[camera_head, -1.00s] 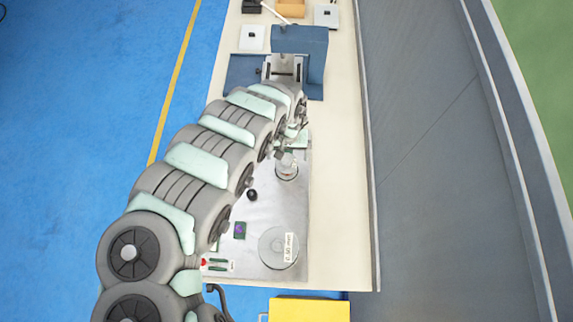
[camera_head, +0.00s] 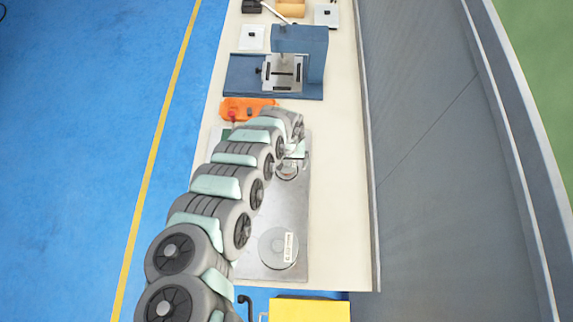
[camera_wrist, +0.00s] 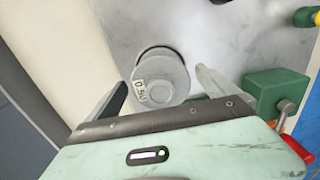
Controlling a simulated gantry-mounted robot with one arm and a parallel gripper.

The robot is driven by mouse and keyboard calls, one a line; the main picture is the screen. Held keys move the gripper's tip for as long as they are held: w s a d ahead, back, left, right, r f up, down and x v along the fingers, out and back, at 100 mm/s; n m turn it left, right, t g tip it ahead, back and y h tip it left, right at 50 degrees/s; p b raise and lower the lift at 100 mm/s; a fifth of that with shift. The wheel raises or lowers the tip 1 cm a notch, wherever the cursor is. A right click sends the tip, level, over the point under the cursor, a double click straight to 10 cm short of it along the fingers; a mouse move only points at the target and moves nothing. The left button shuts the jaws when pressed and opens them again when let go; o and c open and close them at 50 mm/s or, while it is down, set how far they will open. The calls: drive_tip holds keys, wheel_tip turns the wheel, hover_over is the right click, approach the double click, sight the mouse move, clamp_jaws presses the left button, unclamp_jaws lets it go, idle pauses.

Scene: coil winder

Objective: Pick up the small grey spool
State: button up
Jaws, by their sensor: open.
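The small grey spool (camera_wrist: 162,78) is in the wrist view, upright on the pale metal plate, with a white label on its side. In the head view the small spool (camera_head: 287,171) shows partly beneath the end of my arm. My gripper (camera_wrist: 160,90) is open and empty, with one finger to the left of the spool and one to the right. The spool lies between the fingers in the picture; I cannot tell the remaining height. My gripper (camera_head: 294,156) is mostly hidden by my arm in the head view.
A larger grey spool (camera_head: 277,247) with a label stands near the plate's front. A green block (camera_wrist: 276,92) with a metal lever and red part is close to the right finger. An orange device (camera_head: 247,109) and a blue machine (camera_head: 312,50) stand behind.

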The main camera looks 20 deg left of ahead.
drive_tip(key=shift+s+f, duration=0.1)
drive_tip(key=shift+f, duration=0.5)
drive_tip(key=shift+c, duration=0.5)
drive_tip(key=c, duration=1.6)
drive_tip(key=shift+w+a+r, duration=0.1)
drive_tip(key=shift+w+r, duration=0.1)
drive_tip(key=shift+r, duration=0.5)
drive_tip(key=shift+s+r+p, duration=0.1)
drive_tip(key=shift+r+p, duration=1.95)
drive_tip(key=shift+r, duration=7.35)
